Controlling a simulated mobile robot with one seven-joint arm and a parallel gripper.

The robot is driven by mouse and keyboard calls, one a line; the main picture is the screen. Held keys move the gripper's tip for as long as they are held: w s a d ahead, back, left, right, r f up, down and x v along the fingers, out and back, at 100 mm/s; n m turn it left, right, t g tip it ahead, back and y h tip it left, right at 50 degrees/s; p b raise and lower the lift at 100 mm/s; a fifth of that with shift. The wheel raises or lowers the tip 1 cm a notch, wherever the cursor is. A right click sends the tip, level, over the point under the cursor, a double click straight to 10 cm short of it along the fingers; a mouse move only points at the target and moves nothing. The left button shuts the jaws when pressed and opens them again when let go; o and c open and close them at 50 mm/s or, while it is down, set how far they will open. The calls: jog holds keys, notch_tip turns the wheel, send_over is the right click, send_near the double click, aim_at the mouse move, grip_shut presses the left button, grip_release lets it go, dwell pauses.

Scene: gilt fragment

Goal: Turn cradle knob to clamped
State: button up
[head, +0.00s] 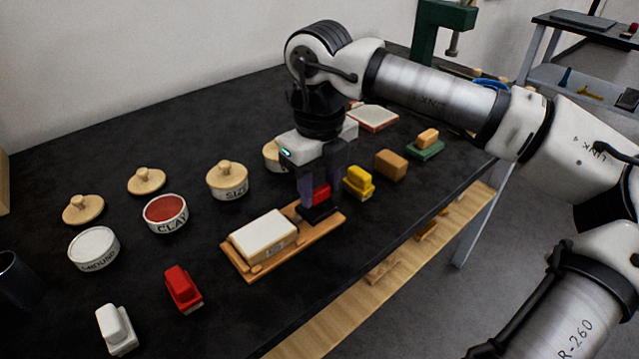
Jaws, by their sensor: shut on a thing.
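The cradle is a wooden board (304,240) lying on the dark bench top. A pale block with wooden sides (264,235) sits on its left part. A red knob (321,191) stands at the cradle's right end, above a dark base. My gripper (319,197) points down there, its fingers on either side of the knob and shut on it. The fingers hide part of the knob, and I cannot read any clamped mark or the knob's exact angle.
A yellow block (358,182) stands close right of my gripper, with a brown block (391,165) beyond. A red block (183,289) and a white one (116,329) stand front left. Lettered pots, including CLAY (165,213), are behind. Bare bench lies around the cradle.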

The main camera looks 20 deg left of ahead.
aim_at(319, 189)
dwell(0.3)
jog(key=o, duration=1)
jog(key=shift+r, duration=0.1)
notch_tip(319, 189, up, 14)
